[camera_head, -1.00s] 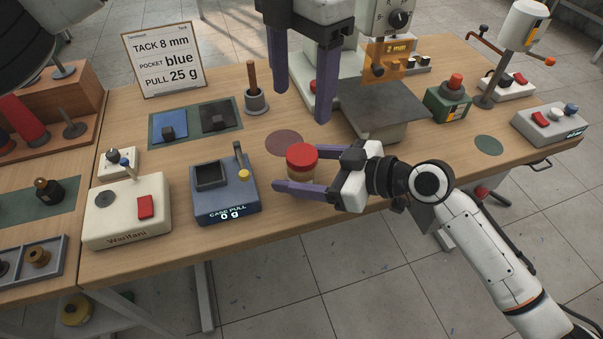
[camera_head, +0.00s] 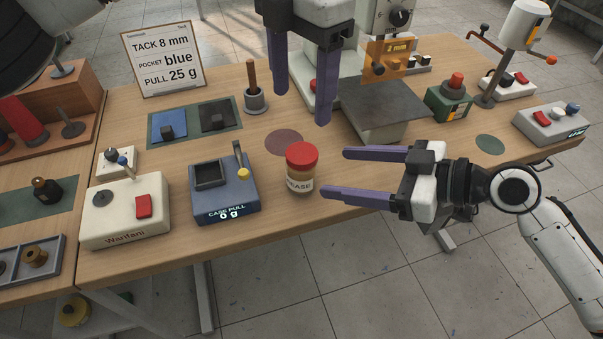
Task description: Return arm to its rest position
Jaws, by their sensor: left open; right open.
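My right gripper (camera_head: 352,173) is open and empty, its two purple fingers pointing left over the front of the table. A jar (camera_head: 300,168) with a red lid and a label reading partly "EASE" stands upright just left of the fingertips, apart from them. My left gripper (camera_head: 298,112) is open at the top centre, its purple fingers pointing down above the table behind the jar. Nothing shows between its fingers. Most of the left arm is out of view.
A blue-grey device (camera_head: 226,192) reading "0 g" stands left of the jar, and a cream Waritani box (camera_head: 128,212) farther left. A machine with a grey plate (camera_head: 385,105) stands behind the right gripper. A sign (camera_head: 163,59) stands at the back left. Floor is free at front right.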

